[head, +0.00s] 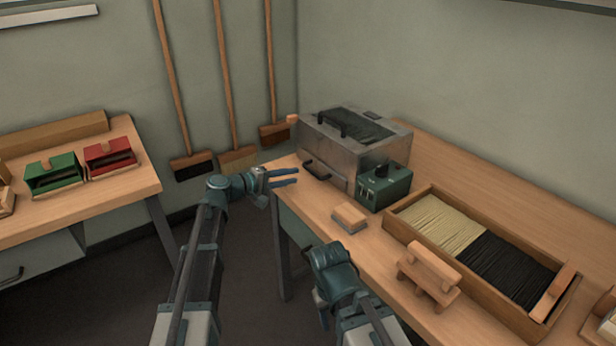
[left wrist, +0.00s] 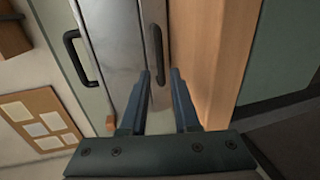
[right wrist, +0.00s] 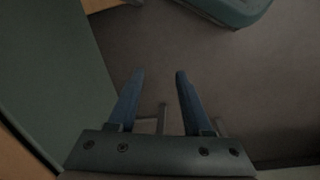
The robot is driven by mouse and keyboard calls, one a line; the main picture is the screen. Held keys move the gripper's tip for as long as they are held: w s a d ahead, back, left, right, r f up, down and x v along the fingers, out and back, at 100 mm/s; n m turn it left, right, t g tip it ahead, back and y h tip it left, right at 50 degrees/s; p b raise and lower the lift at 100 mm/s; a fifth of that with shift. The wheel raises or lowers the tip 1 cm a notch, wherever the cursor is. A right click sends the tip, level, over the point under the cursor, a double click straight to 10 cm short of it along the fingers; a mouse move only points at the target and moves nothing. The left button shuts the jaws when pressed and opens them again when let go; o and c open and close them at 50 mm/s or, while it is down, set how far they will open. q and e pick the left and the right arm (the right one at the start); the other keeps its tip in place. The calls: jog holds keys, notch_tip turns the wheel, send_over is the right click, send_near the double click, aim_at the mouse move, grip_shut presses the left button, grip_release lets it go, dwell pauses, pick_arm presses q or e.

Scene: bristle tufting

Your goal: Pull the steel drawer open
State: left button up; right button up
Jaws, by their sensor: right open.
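The steel drawer (head: 322,178) is in the front of a grey steel box (head: 388,142) on the right-hand bench, and looks pushed in. Its black bar handle (head: 316,171) also shows in the left wrist view (left wrist: 157,42), running lengthwise just ahead of the fingertips. My left gripper (head: 297,177) is open and empty, its fingers pointing at the handle; I cannot tell whether they touch it. My right gripper (right wrist: 161,74) is open and empty, low in front of the bench, with bare floor beyond its fingers.
A green control box (head: 384,188) stands beside the steel box. A small wooden block (head: 350,216) and a wooden tray (head: 410,236) of pale and black bristles lie nearer. Brooms (head: 238,158) lean on the wall behind. Floor between the benches is clear.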

aim_at(311, 173)
pick_arm(q)
jog(key=b+x, duration=0.1)
jog(key=x, duration=0.6)
grip_shut()
dwell(1.4)
